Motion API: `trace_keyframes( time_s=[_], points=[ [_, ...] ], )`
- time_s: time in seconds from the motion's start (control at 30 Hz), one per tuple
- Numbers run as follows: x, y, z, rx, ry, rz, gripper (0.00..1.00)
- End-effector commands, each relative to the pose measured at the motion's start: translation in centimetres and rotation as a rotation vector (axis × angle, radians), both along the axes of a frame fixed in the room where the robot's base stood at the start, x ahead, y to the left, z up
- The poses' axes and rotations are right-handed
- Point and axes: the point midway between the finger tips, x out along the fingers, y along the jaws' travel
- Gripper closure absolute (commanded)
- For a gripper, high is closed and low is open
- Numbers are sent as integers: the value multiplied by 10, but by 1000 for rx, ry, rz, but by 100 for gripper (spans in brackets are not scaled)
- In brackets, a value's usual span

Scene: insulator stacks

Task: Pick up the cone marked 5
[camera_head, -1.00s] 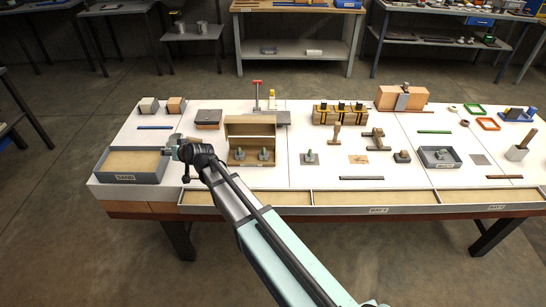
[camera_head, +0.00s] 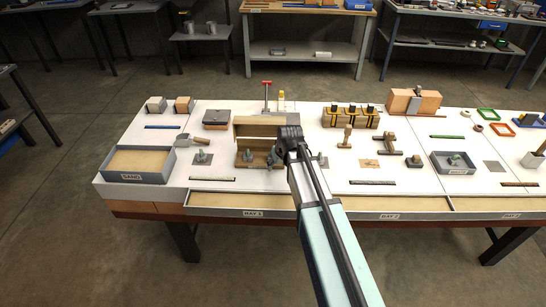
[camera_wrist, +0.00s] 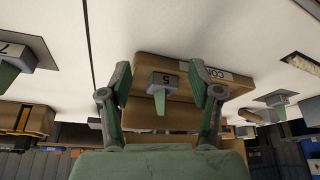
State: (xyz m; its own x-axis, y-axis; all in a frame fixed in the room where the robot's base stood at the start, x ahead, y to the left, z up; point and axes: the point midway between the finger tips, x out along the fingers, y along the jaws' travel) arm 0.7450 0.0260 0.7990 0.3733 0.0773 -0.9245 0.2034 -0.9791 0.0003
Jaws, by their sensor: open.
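The cone marked 5 (camera_wrist: 163,85) shows in the wrist view as a grey block face with a green tapered part, its number upside down. It lies between the two fingers of my gripper (camera_wrist: 162,92), which are spread apart with visible gaps on both sides. Behind it is a wooden box (camera_wrist: 145,63) with a partly hidden label. In the head view, the wooden box (camera_head: 250,127) stands open toward me with a cone (camera_head: 248,155) in its left part. My wrist covers the box's right end, and my fingertips are not clear there.
A block marked 7 (camera_wrist: 18,52) stands to the left in the wrist view; another cone (camera_wrist: 275,97) is at right. In the head view, cones stand left (camera_head: 201,157) and right (camera_head: 323,161) of the box. A sand tray (camera_head: 138,164) sits at far left.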

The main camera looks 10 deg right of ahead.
Motion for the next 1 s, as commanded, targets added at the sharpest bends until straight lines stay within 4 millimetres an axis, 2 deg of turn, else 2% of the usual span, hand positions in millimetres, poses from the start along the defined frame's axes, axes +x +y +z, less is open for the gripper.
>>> trace_keyframes(
  time_s=[0.03,0.1,0.37,0.63,0.8,1.0],
  points=[
    [12,2,1,-1,1,1,37],
    [18,3,1,0,0,0,37],
    [32,6,1,0,-1,0,37],
    [72,15,2,0,-2,0,37],
    [70,15,-10,0,0,0,37],
    [70,15,-11,0,-2,0,37]
  ],
)
